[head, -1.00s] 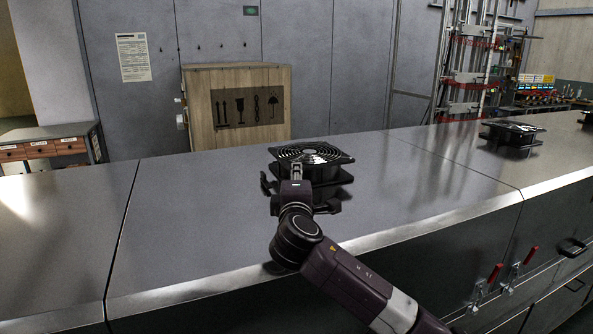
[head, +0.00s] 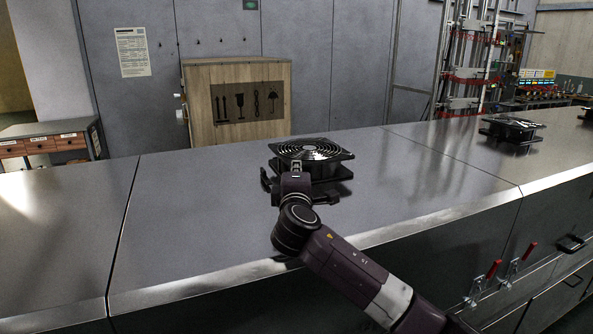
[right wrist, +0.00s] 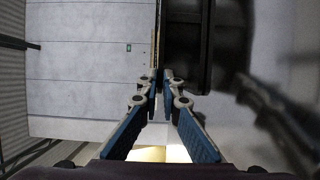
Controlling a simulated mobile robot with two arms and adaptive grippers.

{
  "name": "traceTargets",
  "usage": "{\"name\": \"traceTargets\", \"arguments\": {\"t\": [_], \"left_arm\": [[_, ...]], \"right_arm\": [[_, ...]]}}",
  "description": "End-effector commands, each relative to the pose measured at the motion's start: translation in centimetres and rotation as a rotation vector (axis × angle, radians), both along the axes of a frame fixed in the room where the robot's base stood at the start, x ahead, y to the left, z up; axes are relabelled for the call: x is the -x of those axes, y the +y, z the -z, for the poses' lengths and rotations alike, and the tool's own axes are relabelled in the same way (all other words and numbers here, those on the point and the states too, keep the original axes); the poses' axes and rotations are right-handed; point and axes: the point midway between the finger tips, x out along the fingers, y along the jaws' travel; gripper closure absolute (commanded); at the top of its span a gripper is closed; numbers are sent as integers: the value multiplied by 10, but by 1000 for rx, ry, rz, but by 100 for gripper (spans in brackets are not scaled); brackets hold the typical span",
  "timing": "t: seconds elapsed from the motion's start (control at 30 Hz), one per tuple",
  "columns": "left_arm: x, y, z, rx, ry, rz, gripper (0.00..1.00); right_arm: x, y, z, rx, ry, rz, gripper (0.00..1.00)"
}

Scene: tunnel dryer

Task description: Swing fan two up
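A black axial fan (head: 312,151) with a round ring grille sits on a dark base on the metal dryer top, near the middle of the head view. Another fan (head: 513,129) stands further right, and a third (head: 588,115) is cut by the right edge. No fan numbers are readable. My right gripper (head: 296,168) is at the near side of the middle fan. In the right wrist view its blue-padded fingers (right wrist: 159,82) are nearly together, beside a dark blurred body (right wrist: 190,48). Whether they touch it is unclear. My left gripper is not in view.
The dryer top (head: 200,205) is clear left of the fan and between the fans. Red-handled clamps (head: 493,269) and a handle (head: 571,244) are on the front face. A wooden crate (head: 238,130) stands behind. A drawer bench (head: 50,143) is at far left.

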Motion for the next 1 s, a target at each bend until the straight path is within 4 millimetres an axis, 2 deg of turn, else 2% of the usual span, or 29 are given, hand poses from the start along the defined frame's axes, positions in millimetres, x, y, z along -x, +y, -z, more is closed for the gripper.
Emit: {"name": "traceTargets", "arguments": {"t": [0.27, 0.63, 0.77, 1.0], "left_arm": [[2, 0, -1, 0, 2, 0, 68], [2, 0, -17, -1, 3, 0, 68], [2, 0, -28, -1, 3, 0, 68], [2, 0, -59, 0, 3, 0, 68]], "right_arm": [[0, 0, 0, 1, 2, 1, 100], [-2, 0, -11, 11, 33, 2, 100], [-4, 0, -19, 19, 54, 3, 100], [-10, 2, -41, 40, 119, 2, 100]]}}
